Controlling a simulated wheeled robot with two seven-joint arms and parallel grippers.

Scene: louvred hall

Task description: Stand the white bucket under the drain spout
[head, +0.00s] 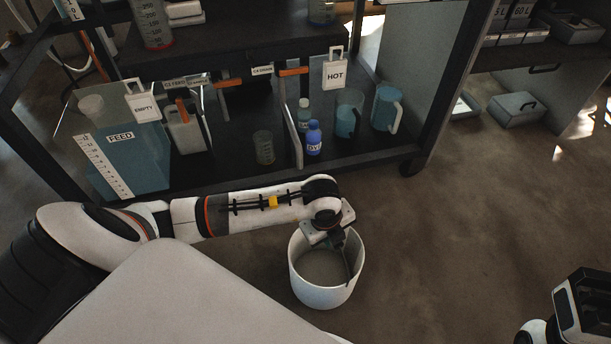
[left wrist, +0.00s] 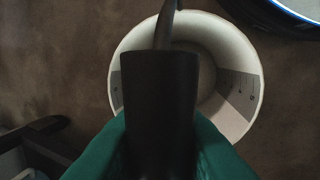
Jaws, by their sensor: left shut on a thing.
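The white bucket (head: 320,292) is in the lower middle of the head view, in front of the rack, open end up and roughly upright. I cannot tell whether the bucket touches the floor. In the left wrist view the bucket (left wrist: 250,65) shows its open mouth and grey marked patches, partly hidden behind my gripper. My right gripper (head: 575,310) is partly in view at the lower right, away from the bucket; its jaws are unclear. I cannot pick out the drain spout.
A dark rack shelf (head: 230,170) stands behind the bucket. It holds a blue FEED tank (head: 125,160), a blue bottle (head: 313,140), a small beaker (head: 264,148) and jugs (head: 386,108). Orange handles and a HOT tag (head: 335,74) hang above. The floor (head: 470,220) to the right is clear.

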